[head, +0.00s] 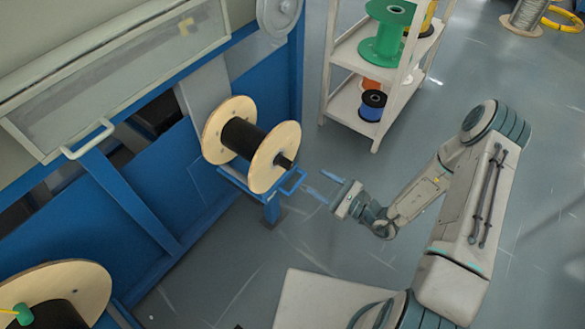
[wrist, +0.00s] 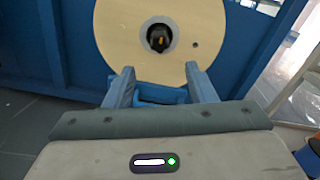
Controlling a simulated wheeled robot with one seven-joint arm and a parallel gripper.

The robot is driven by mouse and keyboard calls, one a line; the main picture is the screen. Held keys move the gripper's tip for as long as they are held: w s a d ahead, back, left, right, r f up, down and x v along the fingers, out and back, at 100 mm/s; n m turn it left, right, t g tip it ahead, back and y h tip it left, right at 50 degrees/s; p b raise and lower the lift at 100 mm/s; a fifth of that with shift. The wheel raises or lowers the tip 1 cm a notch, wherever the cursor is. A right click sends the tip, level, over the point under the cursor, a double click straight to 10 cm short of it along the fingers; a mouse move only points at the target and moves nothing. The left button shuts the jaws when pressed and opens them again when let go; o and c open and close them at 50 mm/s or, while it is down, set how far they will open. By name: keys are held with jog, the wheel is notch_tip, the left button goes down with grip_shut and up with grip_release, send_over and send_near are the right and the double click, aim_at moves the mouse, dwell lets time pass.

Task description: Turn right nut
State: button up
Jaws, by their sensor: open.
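The spool with pale wooden flanges (head: 263,166) and a black wound core sits on a blue stand at the machine. A dark shaft end or nut (head: 285,162) sticks out of its right flange; whether the nut is a separate part is too small to tell. In the wrist view the flange (wrist: 120,25) faces me, with the dark hub (wrist: 158,38) and a small yellow-orange spot in its centre. My gripper (head: 317,184) is open and empty, to the right of and apart from the spool. Its two fingers (wrist: 160,74) show below the hub in the wrist view.
A white shelf (head: 345,105) with green and blue spools stands behind. Another wooden spool (head: 75,280) with a green-topped part is at lower left. Floor around my arm is clear.

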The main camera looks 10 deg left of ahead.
aim_at(292, 167)
jog(key=b+x, duration=0.1)
jog(key=x, duration=0.9)
jog(key=shift+w+a+b, duration=0.1)
jog(key=shift+a+b, duration=0.25)
jog(key=shift+b, duration=0.05)
jog(key=c, duration=1)
